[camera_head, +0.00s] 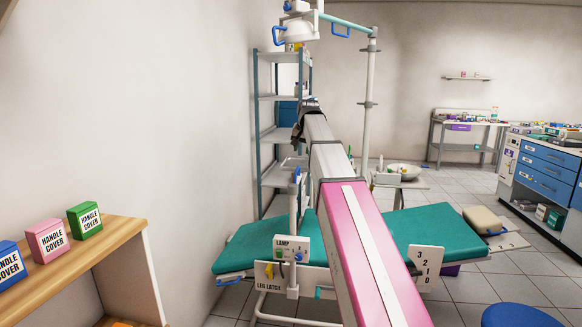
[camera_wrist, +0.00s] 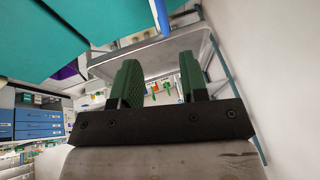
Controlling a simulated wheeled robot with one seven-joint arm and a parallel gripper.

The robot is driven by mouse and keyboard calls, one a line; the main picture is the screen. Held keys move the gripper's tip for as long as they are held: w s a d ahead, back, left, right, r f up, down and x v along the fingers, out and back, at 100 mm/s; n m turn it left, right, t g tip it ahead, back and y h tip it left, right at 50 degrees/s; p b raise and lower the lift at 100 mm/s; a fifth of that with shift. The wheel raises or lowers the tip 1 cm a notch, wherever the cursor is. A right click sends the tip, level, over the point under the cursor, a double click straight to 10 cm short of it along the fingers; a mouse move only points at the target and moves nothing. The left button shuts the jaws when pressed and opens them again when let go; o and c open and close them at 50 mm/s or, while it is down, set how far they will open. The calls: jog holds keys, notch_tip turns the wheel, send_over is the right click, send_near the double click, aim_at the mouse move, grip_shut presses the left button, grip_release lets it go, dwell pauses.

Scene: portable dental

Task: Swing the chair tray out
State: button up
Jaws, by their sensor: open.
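The dental chair (camera_head: 255,243) has teal pads and lies nearly flat in the head view, crossed by my arm. A small grey tray (camera_head: 291,162) with a blue upright handle (camera_head: 297,175) is by the post on the chair's near side, partly hidden by my arm. In the wrist view, a grey panel (camera_wrist: 150,58) that looks like the tray spans the top middle, with a blue bar (camera_wrist: 160,16) at its edge. My gripper (camera_wrist: 160,78) has green pads spread apart with nothing between them. I cannot tell whether it touches the panel.
A lamp control box (camera_head: 292,248) and a leg latch label (camera_head: 272,275) are on the chair's near side. A shelf rack (camera_head: 279,97) stands behind, near the left wall. Boxes sit on a wooden shelf (camera_head: 95,248) at left. A blue stool (camera_head: 518,316) is front right.

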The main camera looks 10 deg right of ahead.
aim_at(298, 168)
jog(key=x, duration=1)
jog(key=shift+w+a+f, duration=0.1)
jog(key=shift+w+a, duration=0.1)
jog(key=shift+w, duration=0.1)
grip_shut()
